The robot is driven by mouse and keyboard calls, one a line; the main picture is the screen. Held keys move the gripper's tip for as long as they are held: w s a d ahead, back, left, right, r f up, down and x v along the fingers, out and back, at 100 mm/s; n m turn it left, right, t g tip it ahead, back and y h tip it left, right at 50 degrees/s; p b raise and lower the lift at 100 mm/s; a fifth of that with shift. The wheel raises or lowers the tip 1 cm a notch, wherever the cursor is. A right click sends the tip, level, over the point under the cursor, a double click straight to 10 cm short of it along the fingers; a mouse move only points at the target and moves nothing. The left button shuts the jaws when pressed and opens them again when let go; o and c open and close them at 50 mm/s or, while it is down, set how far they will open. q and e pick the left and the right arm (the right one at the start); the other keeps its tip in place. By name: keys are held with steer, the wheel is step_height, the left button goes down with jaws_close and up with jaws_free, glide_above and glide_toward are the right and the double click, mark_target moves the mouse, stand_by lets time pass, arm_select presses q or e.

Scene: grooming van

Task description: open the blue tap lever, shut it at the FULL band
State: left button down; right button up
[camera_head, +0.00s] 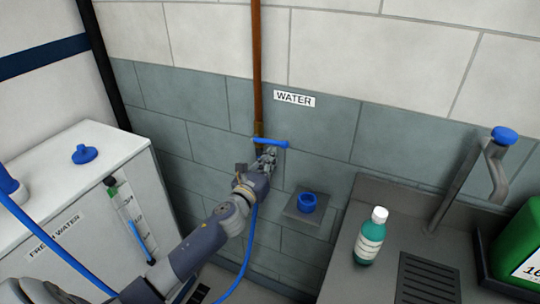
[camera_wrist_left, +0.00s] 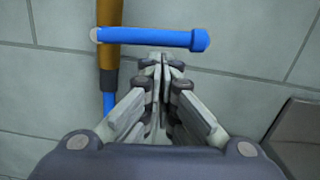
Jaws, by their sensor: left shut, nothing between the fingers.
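The blue tap lever (camera_head: 270,142) sits on the copper pipe under the WATER sign and lies crosswise to the pipe, pointing right. In the left wrist view the lever (camera_wrist_left: 150,38) runs from the pipe to a thicker knob end at the right. My left gripper (camera_head: 266,156) is shut and empty, its fingertips just below the lever; in the wrist view the gripper (camera_wrist_left: 163,62) is close under the lever's middle, and I cannot tell whether it touches. The sight gauge (camera_head: 131,218) on the white FRESH WATER tank (camera_head: 50,190) shows a blue column low down and a green band near its top. My right gripper is not in view.
A blue hose (camera_head: 246,262) hangs below the tap. A blue cap (camera_head: 85,154) lies on the tank. A small shelf holds a blue ring (camera_head: 307,202). At right stand a teal bottle (camera_head: 370,240), a grey faucet (camera_head: 470,180) and a green canister (camera_head: 520,245).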

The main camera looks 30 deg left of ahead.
mark_target(271, 144)
arm_select(q)
steer(key=shift+w, duration=0.1)
stand_by(0.3)
steer(key=shift+d+r+n, duration=0.1)
steer(key=shift+r+n, duration=0.1)
steer(key=shift+n, duration=0.1)
steer(key=shift+d+r+n+p, duration=0.1)
steer(key=shift+r+n+p, duration=0.2)
steer(key=shift+n+p, duration=0.2)
steer(key=shift+r+n+p, duration=0.75)
steer(key=shift+r+n, duration=0.05)
steer(key=shift+n, duration=0.45)
steer(key=shift+r+n+p, duration=0.7)
steer(key=shift+r+n, duration=0.05)
steer(key=shift+n, duration=0.55)
steer(key=shift+r+n+p, duration=0.75)
steer(key=shift+r+n, duration=0.05)
steer(key=shift+n, duration=0.45)
steer(key=shift+f, duration=0.15)
